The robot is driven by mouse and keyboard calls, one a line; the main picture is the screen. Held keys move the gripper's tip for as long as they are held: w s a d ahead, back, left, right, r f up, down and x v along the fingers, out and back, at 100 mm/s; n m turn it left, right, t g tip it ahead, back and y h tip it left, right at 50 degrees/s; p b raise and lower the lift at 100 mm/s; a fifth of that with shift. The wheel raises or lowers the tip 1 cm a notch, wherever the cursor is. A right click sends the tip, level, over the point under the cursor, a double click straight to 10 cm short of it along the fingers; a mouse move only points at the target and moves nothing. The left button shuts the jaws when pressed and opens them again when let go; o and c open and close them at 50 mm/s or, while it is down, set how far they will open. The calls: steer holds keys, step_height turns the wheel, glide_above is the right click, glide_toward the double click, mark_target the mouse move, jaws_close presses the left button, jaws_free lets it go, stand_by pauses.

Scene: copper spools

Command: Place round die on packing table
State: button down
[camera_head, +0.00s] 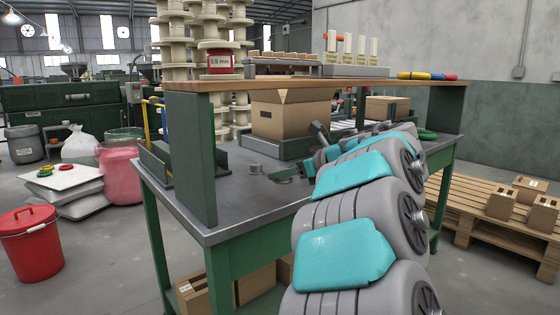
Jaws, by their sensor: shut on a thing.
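A small grey round piece, which looks like the round die (255,169), shows at the tip of my gripper (273,176), low over the grey top of the packing table (232,198). My gripper is small and dark in this view and partly hidden by my own arm. It is shut on the die. I cannot tell whether the die touches the tabletop. The packing table has green legs and a wooden upper shelf.
An open cardboard box (291,113) stands behind my gripper under the wooden shelf (330,85). A green upright (191,160) rises left of it. The front left tabletop is clear. A red bucket (31,243) and a pallet (465,205) stand on the floor.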

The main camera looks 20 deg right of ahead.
steer(key=p, duration=0.2)
glide_above(233, 190)
steer(key=shift+f, duration=0.7)
steer(key=shift+w+f, duration=0.1)
steer(key=shift+f, duration=1.7)
steer(key=shift+c, duration=1.7)
jaws_free()
steer(key=shift+f, duration=0.1)
steer(key=b+v, duration=0.1)
steer(key=v, duration=1.1)
steer(key=shift+d, duration=0.15)
